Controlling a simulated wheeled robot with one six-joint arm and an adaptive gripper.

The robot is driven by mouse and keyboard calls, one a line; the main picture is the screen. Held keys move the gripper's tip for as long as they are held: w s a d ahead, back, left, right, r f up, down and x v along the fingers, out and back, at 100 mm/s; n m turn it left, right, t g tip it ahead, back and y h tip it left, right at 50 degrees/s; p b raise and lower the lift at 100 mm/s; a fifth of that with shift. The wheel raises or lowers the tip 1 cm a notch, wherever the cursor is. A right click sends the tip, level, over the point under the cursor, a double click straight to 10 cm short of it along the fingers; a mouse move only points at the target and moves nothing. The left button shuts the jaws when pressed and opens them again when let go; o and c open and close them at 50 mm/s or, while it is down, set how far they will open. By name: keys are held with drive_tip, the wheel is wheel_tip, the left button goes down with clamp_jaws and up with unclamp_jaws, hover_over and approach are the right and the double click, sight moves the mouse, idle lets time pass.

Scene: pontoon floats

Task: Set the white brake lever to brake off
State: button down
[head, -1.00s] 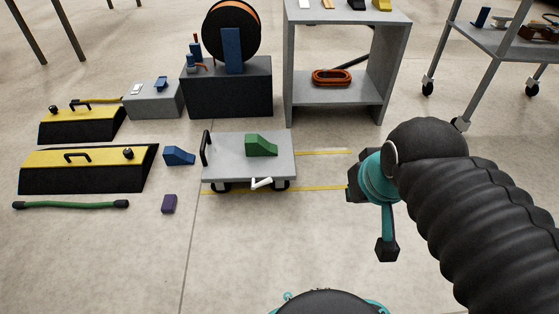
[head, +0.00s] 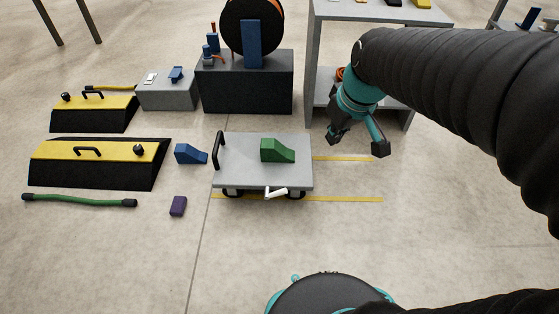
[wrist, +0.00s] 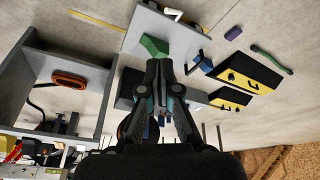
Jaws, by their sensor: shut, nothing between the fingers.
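The white brake lever (head: 276,193) is on the near side of a grey flat cart (head: 235,174), low by the wheels. It points to the right and slightly upward in the head view. A small white part at the cart's edge in the wrist view (wrist: 172,13) looks like the same lever. My gripper (head: 334,138) is to the right of the cart and above the floor, apart from the lever. In the wrist view its fingers (wrist: 165,70) are together and empty, in front of the cart deck.
A green wedge (head: 277,151) sits on the cart, which has a black handle (head: 218,150). A blue wedge (head: 190,154) and a purple block (head: 178,206) lie to its left. A grey shelf (head: 312,75) stands behind my gripper. The floor in front of the cart is clear.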

drive_tip(key=w+a+f+n+g+y+p, duration=0.15)
drive_tip(key=w+a+f+n, duration=0.25)
drive_tip(key=w+f, duration=0.5)
drive_tip(key=w+a+f+n+g, duration=0.2)
drive_tip(key=w+a+f+n, duration=0.2)
drive_tip(key=w+f, duration=0.5)
drive_tip(key=a+f+n, duration=0.1)
drive_tip(key=f, duration=0.6)
drive_tip(key=a+f+n+g, duration=0.1)
drive_tip(key=a+f, duration=0.1)
drive_tip(key=f, duration=0.6)
drive_tip(key=a+f, duration=0.1)
drive_tip(key=f, duration=0.7)
drive_tip(key=shift+s+a+f+n+g, duration=0.15)
drive_tip(key=shift+s+a+n+g, duration=0.1)
drive_tip(key=shift+n, duration=0.15)
drive_tip(key=shift+s+d+f, duration=0.1)
drive_tip(key=shift+d+f, duration=0.25)
drive_tip(key=shift+f, duration=0.15)
drive_tip(key=shift+f, duration=0.1)
